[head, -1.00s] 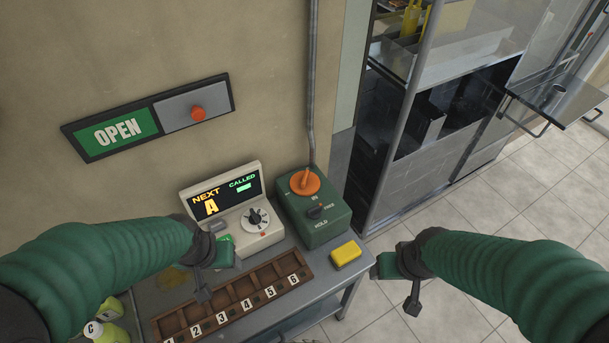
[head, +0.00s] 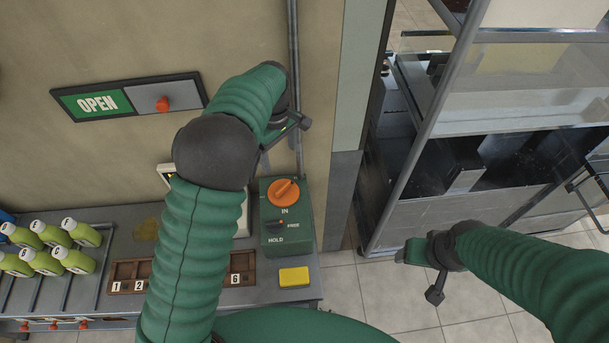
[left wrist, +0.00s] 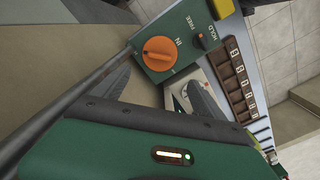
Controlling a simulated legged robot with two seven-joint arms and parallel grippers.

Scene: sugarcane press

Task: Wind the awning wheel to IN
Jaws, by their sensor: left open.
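The orange awning wheel (head: 284,193) sits at the back of a green box (head: 300,240) marked IN, FREE and HOLD. Its raised grip slants up to the right; IN is printed just in front. A small dark lever (head: 275,222) points toward FREE. The left wrist view also shows the wheel (left wrist: 160,54) unobstructed. My left gripper (head: 284,145) is open and empty, above and behind the wheel, touching nothing. Its spread fingers (left wrist: 158,90) show in the left wrist view. My right gripper (head: 424,272) looks open and empty over the floor, right of the box.
A yellow block (head: 294,277) lies in front of the box. A pipe (head: 293,80) runs up the wall behind it. My left arm covers most of the display console and numbered tray (head: 242,268). Green bottles (head: 75,260) stand left. A glass cabinet (head: 420,200) stands right.

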